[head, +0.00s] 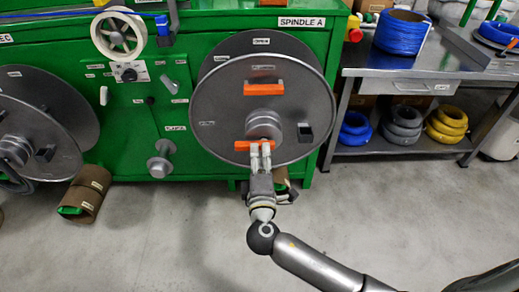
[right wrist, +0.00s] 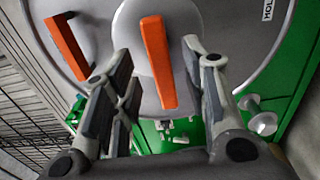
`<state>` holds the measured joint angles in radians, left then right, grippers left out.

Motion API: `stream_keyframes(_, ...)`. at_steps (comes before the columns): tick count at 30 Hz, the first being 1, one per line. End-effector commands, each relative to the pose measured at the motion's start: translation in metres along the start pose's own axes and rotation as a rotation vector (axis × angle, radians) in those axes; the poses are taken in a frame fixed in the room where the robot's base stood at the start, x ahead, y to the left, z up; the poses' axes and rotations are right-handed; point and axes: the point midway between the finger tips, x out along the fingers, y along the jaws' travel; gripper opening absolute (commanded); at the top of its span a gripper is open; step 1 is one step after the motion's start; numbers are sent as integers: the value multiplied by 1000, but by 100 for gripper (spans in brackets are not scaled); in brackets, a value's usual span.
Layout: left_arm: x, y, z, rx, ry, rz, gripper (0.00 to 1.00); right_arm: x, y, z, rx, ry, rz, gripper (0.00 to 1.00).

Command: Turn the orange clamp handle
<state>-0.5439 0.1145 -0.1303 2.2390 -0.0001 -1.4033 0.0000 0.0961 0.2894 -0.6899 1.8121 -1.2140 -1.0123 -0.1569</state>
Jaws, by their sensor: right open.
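Two orange handles show on the large grey reel of the green machine. The lower orange handle (head: 242,146) is a bar across the round hub (head: 264,124). The upper orange handle (head: 263,89) sits higher on the disc. My right gripper (head: 260,147) is in front of the lower handle, hiding part of it. In the right wrist view that handle (right wrist: 156,65) lies between the two spread fingers of my gripper (right wrist: 157,52), with gaps on both sides. The other handle (right wrist: 67,47) is further left there. My left gripper is not in view.
A small black block (head: 305,132) sits on the disc right of the hub. Another grey reel (head: 45,130) is at left. A steel table (head: 435,68) with cable coils stands at right.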

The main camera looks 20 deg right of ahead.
Motion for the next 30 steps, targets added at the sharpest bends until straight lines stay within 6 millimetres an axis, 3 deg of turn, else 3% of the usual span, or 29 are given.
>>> stream_keyframes(6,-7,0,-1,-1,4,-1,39,29,0,0,0,1,1,41)
stream_keyframes(18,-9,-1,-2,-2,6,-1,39,35,-1,0,0,1,-2,40)
stream_keyframes(27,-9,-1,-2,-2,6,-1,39,35,-1,0,0,1,-2,1)
stream_keyframes(30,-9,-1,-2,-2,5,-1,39,35,-1,0,0,1,-2,0)
